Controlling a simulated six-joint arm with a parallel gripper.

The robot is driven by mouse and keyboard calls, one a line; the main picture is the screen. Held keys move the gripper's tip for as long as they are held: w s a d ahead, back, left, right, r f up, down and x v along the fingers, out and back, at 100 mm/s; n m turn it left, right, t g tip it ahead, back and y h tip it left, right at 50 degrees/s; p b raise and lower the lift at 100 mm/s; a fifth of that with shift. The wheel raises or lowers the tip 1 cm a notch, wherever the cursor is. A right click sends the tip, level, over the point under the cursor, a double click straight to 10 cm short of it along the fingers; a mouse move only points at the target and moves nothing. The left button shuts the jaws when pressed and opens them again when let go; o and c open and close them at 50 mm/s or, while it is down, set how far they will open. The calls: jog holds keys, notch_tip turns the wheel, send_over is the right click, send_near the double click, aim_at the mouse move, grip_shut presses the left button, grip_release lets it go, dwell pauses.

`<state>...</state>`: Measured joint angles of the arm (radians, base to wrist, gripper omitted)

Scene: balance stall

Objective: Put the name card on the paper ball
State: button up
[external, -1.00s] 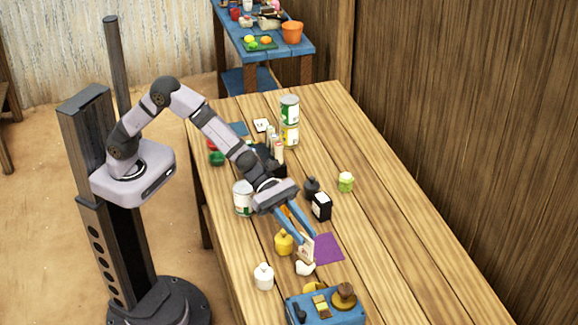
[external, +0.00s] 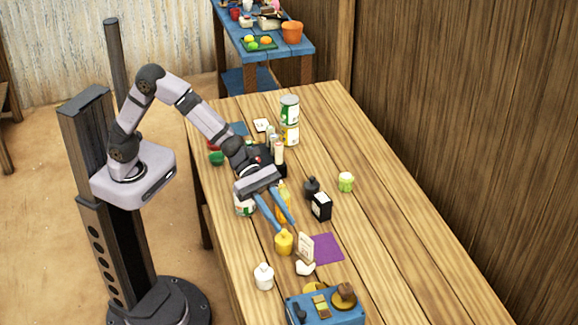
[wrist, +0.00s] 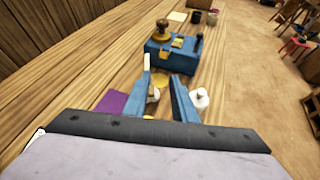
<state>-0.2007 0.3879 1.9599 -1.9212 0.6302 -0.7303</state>
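The name card (external: 305,246) is a small beige card with dark marks, standing upright beside the purple sheet. In the wrist view it shows as a thin pale upright edge (wrist: 147,63) beyond one fingertip. The white crumpled paper ball (external: 305,268) lies at the card's lower edge; in the wrist view it is partly hidden by a finger (wrist: 154,95). I cannot tell whether the card rests on the ball or stands just behind it.
The purple sheet (external: 327,249) lies right of the card. A white bottle (external: 264,277) and a blue balance box (external: 325,306) stand in front. A black box (external: 321,207), a dark bottle (external: 312,187) and several cans stand farther back. The table's right side is clear.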

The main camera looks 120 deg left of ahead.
jog(key=s+d+f+m+g, duration=0.2)
jog(key=s+f+m+g, duration=0.1)
jog(key=s+m, duration=0.3)
jog(key=s+d+f+m+g, duration=0.25)
jog(key=s+m, duration=0.25)
jog(key=s, duration=0.3)
jog(key=s+d+f+m+g, duration=0.2)
jog(key=s+f+m, duration=0.1)
jog(key=s+m, duration=0.3)
jog(key=s+a+f+m+g+y, duration=0.2)
jog(key=s+a+m, duration=0.2)
jog(key=s+m, duration=0.2)
jog(key=s+a+f+m+g+y, duration=0.2)
jog(key=s+m, duration=0.4)
jog(key=s, duration=0.4)
jog(key=a+y, duration=0.1)
jog(key=a, duration=0.1)
jog(key=shift+s+a+m+y, duration=0.15)
jog(key=shift+a+m+y, duration=0.15)
jog(key=shift+a, duration=0.1)
notch_tip(320, 180, up, 10)
jog(key=p, duration=1)
